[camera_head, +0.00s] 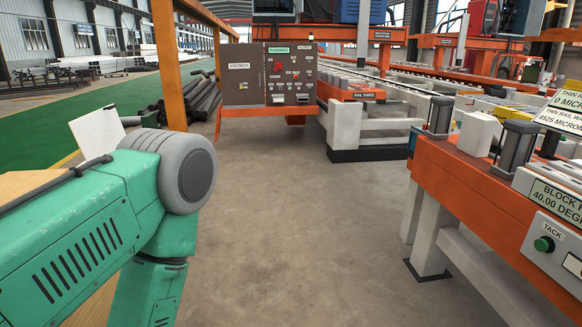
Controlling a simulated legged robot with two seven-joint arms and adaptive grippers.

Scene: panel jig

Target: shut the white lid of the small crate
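A white flat panel (97,132), which looks like the raised lid, stands tilted at the left, just behind my green arm. The crate body is not seen; my arm covers the area below the panel. My green arm with its grey joint fills the lower left and bends down out of the picture. Neither gripper is in view. I cannot tell whether the arm touches the panel.
A wooden surface (22,184) shows at the left edge, partly behind my arm. An orange bench (455,185) with clamps and a green button (543,244) stands at the right. A brown control panel (270,75) hangs ahead. The grey floor (300,235) between is clear.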

